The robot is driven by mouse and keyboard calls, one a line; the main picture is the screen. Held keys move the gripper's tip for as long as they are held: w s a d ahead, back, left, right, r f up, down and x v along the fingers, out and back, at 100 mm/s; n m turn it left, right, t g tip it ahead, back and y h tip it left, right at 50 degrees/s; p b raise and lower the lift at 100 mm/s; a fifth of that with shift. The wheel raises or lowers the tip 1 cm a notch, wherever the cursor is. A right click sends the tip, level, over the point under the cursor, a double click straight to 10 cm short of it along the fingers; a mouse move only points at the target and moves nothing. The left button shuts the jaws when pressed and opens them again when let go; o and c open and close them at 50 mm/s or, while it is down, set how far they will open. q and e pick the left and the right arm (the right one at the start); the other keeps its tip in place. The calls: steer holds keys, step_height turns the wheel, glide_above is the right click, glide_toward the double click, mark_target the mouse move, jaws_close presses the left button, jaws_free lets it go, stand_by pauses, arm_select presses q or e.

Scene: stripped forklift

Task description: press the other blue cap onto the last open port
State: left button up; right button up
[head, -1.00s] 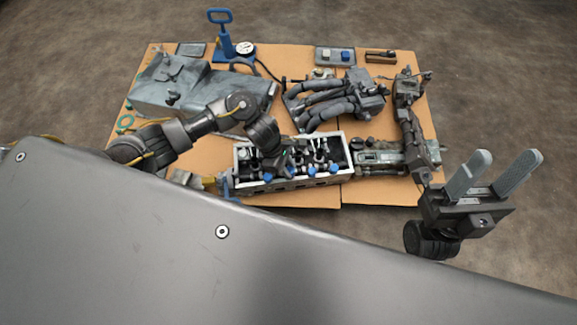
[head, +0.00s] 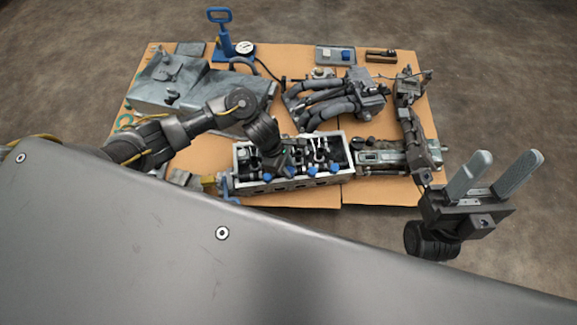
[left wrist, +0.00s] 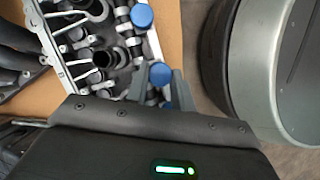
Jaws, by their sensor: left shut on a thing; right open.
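The open engine block (head: 346,160) lies on the near part of the cardboard, with blue caps (head: 313,170) along its near side. My left gripper (head: 287,168) reaches down over this row. In the left wrist view its fingers (left wrist: 161,80) are shut on a blue cap (left wrist: 160,72), close at the block's edge; whether it is seated on a port cannot be told. Another blue cap (left wrist: 142,16) sits on the block beyond it. The port under the held cap is hidden. My right gripper (head: 490,176) is open and empty, off to the right of the cardboard.
A grey tray (head: 320,48) at the back holds a small blue and a small white piece. A dark manifold (head: 325,100) stands behind the block. A blue-handled pump (head: 222,40) and grey metal housing (head: 170,90) lie at back left. Bare floor surrounds the cardboard.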

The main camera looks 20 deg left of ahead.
arm_select(q)
steer(key=shift+f, duration=0.1)
stand_by(0.4)
steer(key=shift+f+b, duration=0.65)
steer(key=shift+b, duration=0.3)
stand_by(0.5)
steer(key=shift+f+b, duration=0.6)
steer(key=shift+b, duration=1.35)
stand_by(2.8)
steer(key=o, duration=1)
steer(key=shift+o, duration=0.2)
steer(key=p+v, duration=0.4)
steer(key=v, duration=0.7)
